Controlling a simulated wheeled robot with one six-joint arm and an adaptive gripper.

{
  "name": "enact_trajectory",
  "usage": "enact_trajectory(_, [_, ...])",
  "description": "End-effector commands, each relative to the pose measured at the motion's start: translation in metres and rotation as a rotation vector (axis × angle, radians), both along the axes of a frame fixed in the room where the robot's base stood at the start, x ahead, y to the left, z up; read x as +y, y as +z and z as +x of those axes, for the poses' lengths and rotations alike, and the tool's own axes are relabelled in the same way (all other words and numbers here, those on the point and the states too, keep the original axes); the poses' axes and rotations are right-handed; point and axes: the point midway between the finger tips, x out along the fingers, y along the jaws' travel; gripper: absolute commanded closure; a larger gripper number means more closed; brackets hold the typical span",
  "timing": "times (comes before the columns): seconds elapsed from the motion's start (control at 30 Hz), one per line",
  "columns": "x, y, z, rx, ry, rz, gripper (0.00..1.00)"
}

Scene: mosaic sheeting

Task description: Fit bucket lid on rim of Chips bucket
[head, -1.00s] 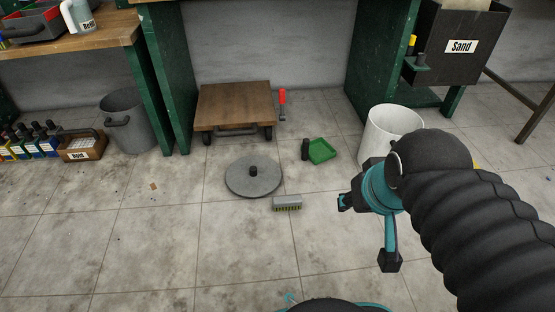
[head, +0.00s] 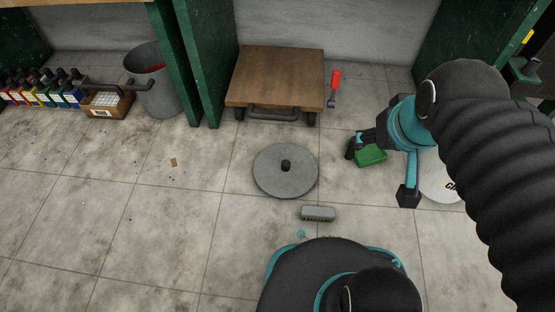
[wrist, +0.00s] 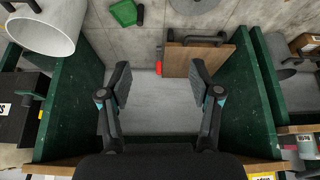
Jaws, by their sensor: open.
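The bucket lid (head: 268,180), a flat grey disc with a black knob, lies on the floor near the middle of the head view. Part of it shows at the top of the wrist view (wrist: 193,5). The white bucket (head: 437,190) stands to its right, mostly hidden by my arm; only the start of its label, "C", shows. Its open top faces the wrist camera at upper left (wrist: 48,35). My gripper (head: 384,170) is open and empty, above the floor between lid and bucket in the picture. Its spread fingers (wrist: 160,82) frame bare floor and wall.
A green dustpan (head: 371,156) and a grey brush (head: 318,214) lie near the lid. A wooden dolly (head: 277,77) and a red-handled tool (head: 334,85) are behind. A grey bucket (head: 155,92) stands left by the green bench leg. Floor at front left is mostly clear.

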Motion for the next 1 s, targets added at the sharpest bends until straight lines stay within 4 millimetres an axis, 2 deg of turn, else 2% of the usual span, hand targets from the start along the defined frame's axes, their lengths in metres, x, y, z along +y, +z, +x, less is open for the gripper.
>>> enact_trajectory(0.27, [0.016, 0.000, 0.067, 0.076, 0.200, -0.075, 0.37])
enact_trajectory(0.47, [0.036, -0.017, 0.123, 0.132, 0.383, -0.135, 0.37])
enact_trajectory(0.77, [0.068, -0.070, 0.199, 0.208, 0.653, -0.214, 0.37])
enact_trajectory(1.0, [0.099, -0.136, 0.247, 0.264, 0.875, -0.267, 0.37])
